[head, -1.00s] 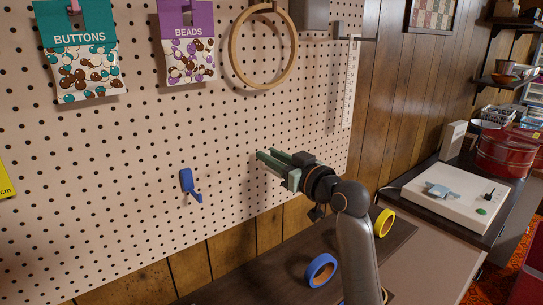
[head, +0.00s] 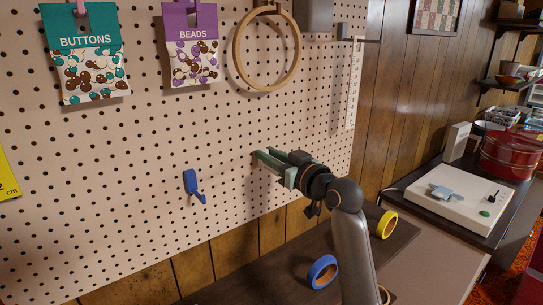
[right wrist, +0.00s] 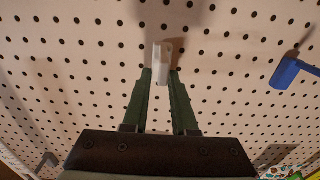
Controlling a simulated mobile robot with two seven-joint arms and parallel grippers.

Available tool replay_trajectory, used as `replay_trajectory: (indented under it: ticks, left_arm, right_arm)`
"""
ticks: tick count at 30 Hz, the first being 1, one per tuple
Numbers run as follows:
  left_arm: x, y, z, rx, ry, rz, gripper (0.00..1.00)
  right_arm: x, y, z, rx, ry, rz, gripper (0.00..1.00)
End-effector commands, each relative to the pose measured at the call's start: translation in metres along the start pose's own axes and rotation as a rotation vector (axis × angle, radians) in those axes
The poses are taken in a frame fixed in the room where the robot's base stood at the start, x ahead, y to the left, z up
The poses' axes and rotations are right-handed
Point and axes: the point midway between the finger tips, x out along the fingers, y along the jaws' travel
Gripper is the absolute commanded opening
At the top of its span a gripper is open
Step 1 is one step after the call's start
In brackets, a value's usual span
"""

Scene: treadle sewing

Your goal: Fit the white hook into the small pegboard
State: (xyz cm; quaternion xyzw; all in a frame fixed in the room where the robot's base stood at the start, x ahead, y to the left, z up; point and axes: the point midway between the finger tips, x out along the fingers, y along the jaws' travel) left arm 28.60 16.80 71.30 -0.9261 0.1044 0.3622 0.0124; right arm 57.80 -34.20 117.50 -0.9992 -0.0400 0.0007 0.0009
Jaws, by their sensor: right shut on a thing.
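The pegboard (head: 130,145), pale with rows of dark holes, fills the left and middle of the head view and most of the right wrist view. The white hook (right wrist: 162,62) is between the fingertips of my right gripper (right wrist: 160,78), which is shut on it. In the head view my right gripper (head: 264,160) points at the right part of the board, and its fingers hide the hook there. The hook is close to the board face; I cannot tell whether it touches or enters any holes. My left gripper is not in view.
A blue hook (head: 193,184) is on the board left of my right gripper. Button (head: 85,60) and bead (head: 190,50) packets, a wooden hoop (head: 236,55) and a white ruler (head: 354,85) hang above. Blue (head: 322,271) and yellow (head: 387,224) tape rolls are below on a dark surface.

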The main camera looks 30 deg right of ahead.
Motion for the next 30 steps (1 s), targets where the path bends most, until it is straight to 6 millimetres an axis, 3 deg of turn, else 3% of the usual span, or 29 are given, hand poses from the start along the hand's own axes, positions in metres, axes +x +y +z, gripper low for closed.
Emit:
replay_trajectory:
  ticks: [7, 8, 17, 26, 30]
  left_arm:
    - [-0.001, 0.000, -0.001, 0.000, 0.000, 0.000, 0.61]
    - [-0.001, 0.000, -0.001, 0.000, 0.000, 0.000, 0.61]
    - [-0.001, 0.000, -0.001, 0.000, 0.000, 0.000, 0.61]
    - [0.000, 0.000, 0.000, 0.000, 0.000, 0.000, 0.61]
    - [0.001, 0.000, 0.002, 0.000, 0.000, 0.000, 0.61]
  right_arm:
    - [0.006, 0.000, -0.001, -0.001, 0.002, 0.002, 0.00]
    - [0.006, 0.000, -0.001, -0.001, 0.002, 0.002, 0.27]
    - [0.006, 0.000, -0.001, -0.001, 0.001, 0.001, 0.61]
    - [0.004, 0.000, 0.000, -0.001, 0.001, 0.001, 0.61]
    - [-0.009, 0.001, 0.001, -0.004, 0.002, 0.003, 0.61]
